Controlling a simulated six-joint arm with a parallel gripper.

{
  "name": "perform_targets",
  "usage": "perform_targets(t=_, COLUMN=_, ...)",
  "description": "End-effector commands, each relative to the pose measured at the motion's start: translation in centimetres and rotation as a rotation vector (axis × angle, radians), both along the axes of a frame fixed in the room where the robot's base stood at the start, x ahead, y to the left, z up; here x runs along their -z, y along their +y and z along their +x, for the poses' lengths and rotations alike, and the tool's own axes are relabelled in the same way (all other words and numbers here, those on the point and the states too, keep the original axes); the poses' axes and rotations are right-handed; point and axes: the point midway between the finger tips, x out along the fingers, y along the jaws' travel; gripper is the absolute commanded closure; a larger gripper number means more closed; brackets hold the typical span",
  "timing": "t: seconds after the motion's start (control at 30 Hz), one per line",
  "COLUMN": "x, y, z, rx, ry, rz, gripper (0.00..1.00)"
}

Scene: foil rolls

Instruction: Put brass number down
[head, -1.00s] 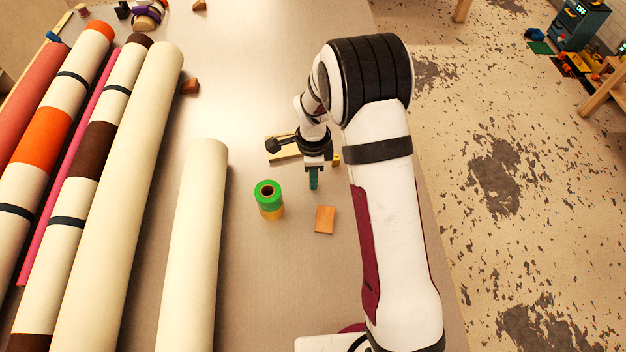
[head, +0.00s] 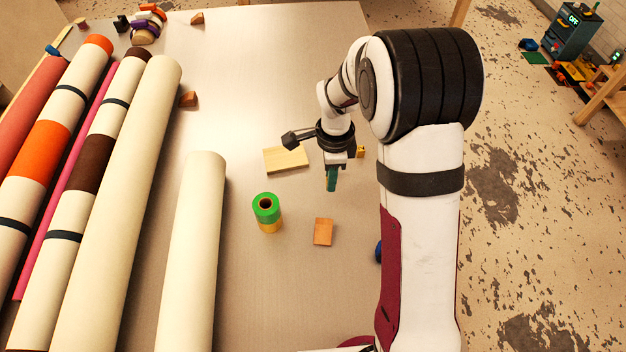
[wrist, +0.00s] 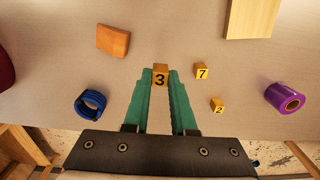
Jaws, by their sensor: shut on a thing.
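My gripper (head: 331,186) has green fingers and is shut on a brass cube marked 3 (wrist: 160,75), which shows between the fingertips in the wrist view. In the head view the cube cannot be made out. I cannot tell whether it touches the table. Two more brass cubes, marked 7 (wrist: 201,71) and 2 (wrist: 217,105), sit apart on the table to the right of the fingers in the wrist view.
A pale wood board (head: 286,160) lies left of my gripper. A green-and-yellow tape stack (head: 267,212) and an orange-brown block (head: 323,231) stand nearer. A blue ring (wrist: 90,104) and purple roll (wrist: 285,97) flank the gripper. Long rolls (head: 193,250) fill the left.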

Motion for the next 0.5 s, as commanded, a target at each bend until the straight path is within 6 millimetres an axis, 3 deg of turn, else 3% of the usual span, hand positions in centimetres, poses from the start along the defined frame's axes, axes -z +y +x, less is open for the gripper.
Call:
perform_targets(t=0.13, x=-2.2, y=-3.4, z=-1.2, rx=0.006, ry=-0.003, rz=0.000, gripper=1.00)
perform_targets(t=0.3, x=-3.8, y=-5.9, z=-2.2, rx=0.003, ry=-0.002, rz=0.000, gripper=1.00)
perform_targets(t=0.37, x=-4.2, y=-6.1, z=-1.9, rx=-0.001, ry=-0.002, rz=0.000, gripper=1.00)
perform_targets(t=0.5, x=-5.3, y=-4.5, z=1.3, rx=-0.009, ry=-0.002, rz=-0.001, gripper=1.00)
